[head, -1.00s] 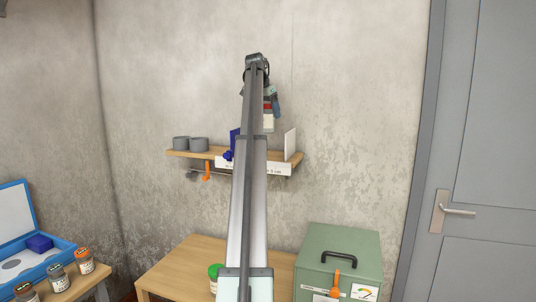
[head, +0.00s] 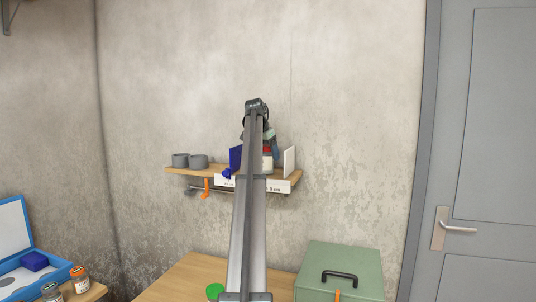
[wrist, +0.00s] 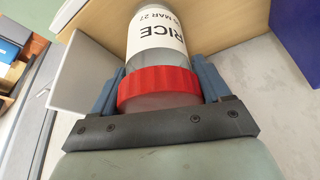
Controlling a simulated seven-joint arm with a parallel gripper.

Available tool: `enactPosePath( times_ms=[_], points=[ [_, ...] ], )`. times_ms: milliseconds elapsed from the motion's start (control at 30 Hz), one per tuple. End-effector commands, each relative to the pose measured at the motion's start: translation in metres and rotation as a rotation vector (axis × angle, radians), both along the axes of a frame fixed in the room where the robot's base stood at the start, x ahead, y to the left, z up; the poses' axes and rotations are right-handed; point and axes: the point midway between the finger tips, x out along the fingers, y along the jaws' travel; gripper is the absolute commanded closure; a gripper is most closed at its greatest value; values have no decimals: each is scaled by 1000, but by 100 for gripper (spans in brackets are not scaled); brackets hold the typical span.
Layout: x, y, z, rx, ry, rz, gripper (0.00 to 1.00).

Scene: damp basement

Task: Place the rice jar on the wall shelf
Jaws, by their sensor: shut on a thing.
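The rice jar (wrist: 157,38) has a red lid and a white label reading RICE. In the wrist view my gripper (wrist: 160,92) is shut on it around the red lid. In the head view the jar (head: 267,161) is at the wooden wall shelf (head: 212,171), between a blue upright plate (head: 236,158) and a white upright plate (head: 290,161). My arm partly hides the jar there. In the wrist view the jar's far end is close to the wood; I cannot tell whether it touches.
Two grey cups (head: 190,161) stand on the shelf's left part. An orange hook (head: 206,188) hangs below on a rail. A green box (head: 340,270) and a green-lidded jar (head: 215,291) are on the table below. A grey door (head: 490,150) is at right.

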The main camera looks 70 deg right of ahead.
Motion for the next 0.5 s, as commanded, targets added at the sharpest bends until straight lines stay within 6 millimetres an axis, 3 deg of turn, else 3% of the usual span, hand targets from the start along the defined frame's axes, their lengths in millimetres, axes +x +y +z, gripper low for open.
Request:
enactPosePath(
  times_ms=[267, 300, 500],
  points=[
    [0, 0, -1, -1, 0, 0, 68],
    [0, 0, -2, 0, 0, 0, 23],
    [0, 0, -2, 0, 0, 0, 4]
  ],
)
